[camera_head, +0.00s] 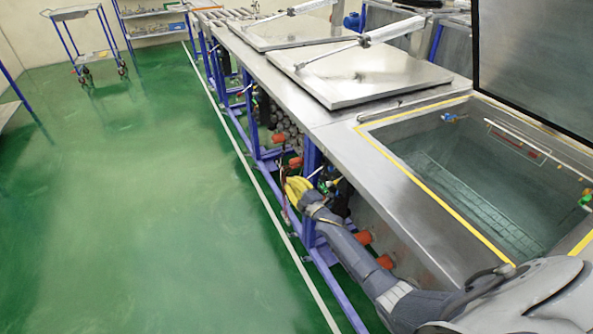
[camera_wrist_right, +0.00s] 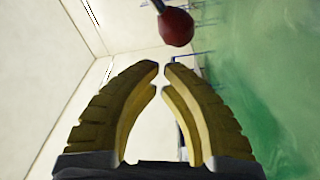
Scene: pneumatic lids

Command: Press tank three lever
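A lever with a round red knob (camera_wrist_right: 176,27) shows in the right wrist view, just past my fingertips and apart from them. My right gripper (camera_wrist_right: 162,66) has yellow fingers drawn together at the tips with nothing between them. In the head view my right gripper (camera_head: 292,188) is beside the blue frame under the tank row. I cannot tell which tank is number three. The nearest tank (camera_head: 436,192) stands open with liquid inside; two farther tanks have flat metal lids down, the nearer lid (camera_head: 359,75) and the farther lid (camera_head: 285,32). My left gripper is not in view.
Blue frame legs (camera_head: 312,160) and orange-red fittings (camera_head: 295,162) line the tank fronts close to my right arm. The raised dark lid (camera_head: 540,60) stands at the right. The green floor (camera_head: 140,220) is clear; a blue trolley (camera_head: 85,40) stands far left.

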